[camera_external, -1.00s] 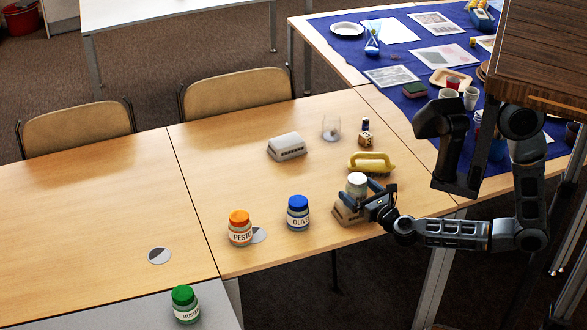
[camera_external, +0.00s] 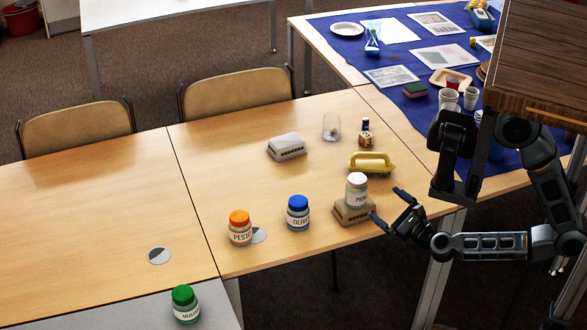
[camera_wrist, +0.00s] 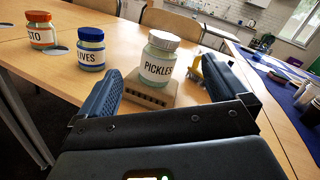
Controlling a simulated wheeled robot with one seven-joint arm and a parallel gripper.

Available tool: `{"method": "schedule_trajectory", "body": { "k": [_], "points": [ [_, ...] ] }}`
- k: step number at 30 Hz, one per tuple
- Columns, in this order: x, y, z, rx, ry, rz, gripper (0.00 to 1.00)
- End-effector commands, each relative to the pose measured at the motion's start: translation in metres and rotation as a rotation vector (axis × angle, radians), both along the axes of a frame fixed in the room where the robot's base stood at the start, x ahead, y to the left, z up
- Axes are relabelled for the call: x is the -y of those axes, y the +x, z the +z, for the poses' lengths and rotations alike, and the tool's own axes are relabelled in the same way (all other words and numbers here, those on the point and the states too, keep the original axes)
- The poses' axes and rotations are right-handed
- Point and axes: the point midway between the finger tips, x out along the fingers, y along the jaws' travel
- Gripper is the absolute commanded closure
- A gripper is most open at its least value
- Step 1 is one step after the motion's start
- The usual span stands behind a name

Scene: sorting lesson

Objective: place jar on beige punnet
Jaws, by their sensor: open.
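A jar with a white lid (camera_external: 356,190) and a label reading PICKLES stands upright on top of the upside-down beige punnet (camera_external: 352,214), near the table's right front edge. In the wrist view the jar (camera_wrist: 158,62) rests on the punnet (camera_wrist: 150,94), ahead of my fingers. My gripper (camera_external: 388,207) is open and empty, to the right of the jar and apart from it. In the wrist view its fingers (camera_wrist: 165,86) are spread wide, with the jar beyond them.
A blue-lidded jar (camera_external: 298,213) and an orange-lidded jar (camera_external: 240,228) stand to the left. A green-lidded jar (camera_external: 185,304) is on the grey table. Behind are a yellow-handled brush (camera_external: 370,163), a pale upturned punnet (camera_external: 287,147) and a clear glass (camera_external: 331,127).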

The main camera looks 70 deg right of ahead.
Motion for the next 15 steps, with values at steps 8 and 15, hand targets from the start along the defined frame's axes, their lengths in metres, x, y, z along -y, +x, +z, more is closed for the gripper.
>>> {"method": "schedule_trajectory", "body": {
  "k": [8, 15],
  "points": [
    [-0.042, -0.079, 0.052, -0.385, -1.111, 0.188, 0.00],
    [-0.074, -0.134, 0.080, -0.625, -2.065, 0.333, 0.00]
  ]
}}
